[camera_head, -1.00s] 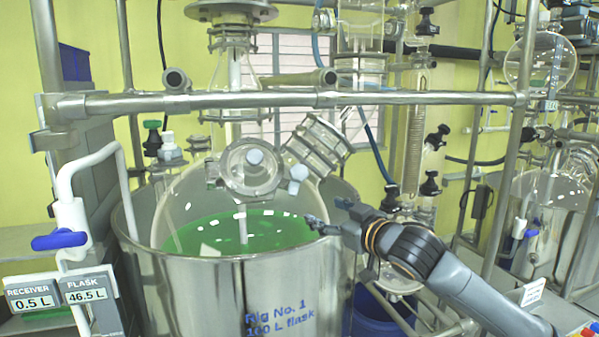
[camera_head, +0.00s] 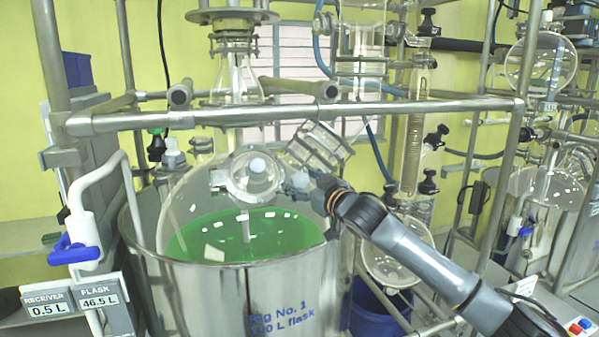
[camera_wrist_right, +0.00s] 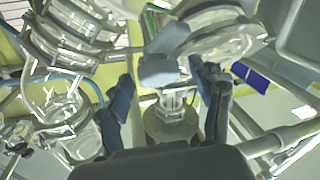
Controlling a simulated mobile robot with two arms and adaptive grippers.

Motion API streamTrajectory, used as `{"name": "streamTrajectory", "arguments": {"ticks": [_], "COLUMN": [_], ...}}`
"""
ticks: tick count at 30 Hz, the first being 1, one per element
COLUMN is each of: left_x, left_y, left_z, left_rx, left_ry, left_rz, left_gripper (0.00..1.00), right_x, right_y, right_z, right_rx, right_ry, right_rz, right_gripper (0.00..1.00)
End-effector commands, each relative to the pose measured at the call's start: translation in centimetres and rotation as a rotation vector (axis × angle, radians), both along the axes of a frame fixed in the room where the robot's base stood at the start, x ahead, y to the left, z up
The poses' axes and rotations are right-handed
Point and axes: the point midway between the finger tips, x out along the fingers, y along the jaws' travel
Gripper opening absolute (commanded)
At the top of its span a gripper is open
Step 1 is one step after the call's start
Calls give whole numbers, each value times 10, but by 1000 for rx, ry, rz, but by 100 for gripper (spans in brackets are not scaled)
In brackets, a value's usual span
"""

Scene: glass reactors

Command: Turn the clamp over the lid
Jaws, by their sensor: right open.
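The glass flask (camera_head: 185,215) holds green liquid and sits in a steel vessel (camera_head: 215,290). Its round lid (camera_head: 240,177) faces me, ringed by a metal clamp, with a pale knob (camera_head: 257,166) on it. A second pale knob (camera_head: 300,180) shows at the lid's right, partly hidden by my right gripper (camera_head: 293,188). In the right wrist view my right gripper (camera_wrist_right: 168,95) has its fingers apart, with a grey-white knob (camera_wrist_right: 158,70) ahead between them. I cannot tell whether they touch it. My left gripper is not in view.
A ribbed glass neck with a metal collar (camera_head: 320,148) stands just behind the right gripper. A horizontal steel bar (camera_head: 400,108) crosses above the flask. A white pipe with a blue valve handle (camera_head: 75,252) is at the left.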

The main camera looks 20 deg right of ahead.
Motion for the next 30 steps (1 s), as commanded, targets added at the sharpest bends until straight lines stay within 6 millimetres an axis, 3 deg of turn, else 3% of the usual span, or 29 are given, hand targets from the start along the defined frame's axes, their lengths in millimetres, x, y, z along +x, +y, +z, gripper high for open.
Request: {"name": "streamTrajectory", "arguments": {"ticks": [6,14,15,23,30], "left_x": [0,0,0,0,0], "left_y": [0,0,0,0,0], "left_z": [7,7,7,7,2], "left_rx": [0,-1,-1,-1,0], "left_ry": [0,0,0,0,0], "left_rz": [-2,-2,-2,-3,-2], "left_gripper": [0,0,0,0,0], "right_x": [12,13,13,13,13], "right_y": [4,4,4,4,4], "right_z": [0,-1,0,-1,-2], "right_rx": [0,-1,-1,-1,9], "right_ry": [0,0,0,0,0], "right_rz": [0,0,0,0,-8], "right_gripper": [65,65,63,10,10]}}
